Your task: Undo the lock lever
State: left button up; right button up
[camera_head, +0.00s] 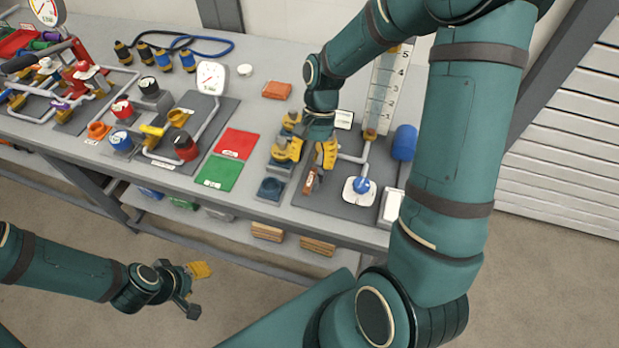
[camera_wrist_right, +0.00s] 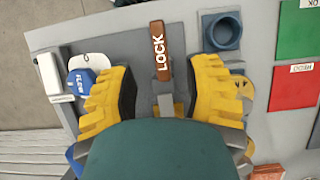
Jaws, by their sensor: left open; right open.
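The lock lever is a brown handle marked LOCK (camera_wrist_right: 158,48) on a grey plate. It also shows in the head view (camera_head: 311,183), small and partly covered by my right gripper (camera_head: 308,156). In the right wrist view my right gripper (camera_wrist_right: 166,88) is open, its yellow fingers on either side of the lever's line. The handle extends beyond the fingertips, and I see gaps on both sides. The lower end of the lever's mount is hidden by my wrist. My left gripper (camera_head: 197,290) is open and empty, low over the floor in front of the bench.
A blue knob (camera_head: 362,186) on a white dial stands right of the lever. A dark blue cup (camera_head: 270,188) sits to its left. Further left lie a red pad (camera_head: 236,144) and a green pad (camera_head: 218,172). A blue cylinder (camera_head: 405,142) and a scale board (camera_head: 388,95) stand behind.

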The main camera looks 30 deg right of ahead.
aim_at(310, 180)
jog(key=x, duration=0.5)
jog(key=shift+a+f+b, duration=0.1)
jog(key=shift+f+b, duration=0.2)
jog(key=shift+b, duration=0.05)
jog(key=shift+o, duration=0.2)
grip_shut()
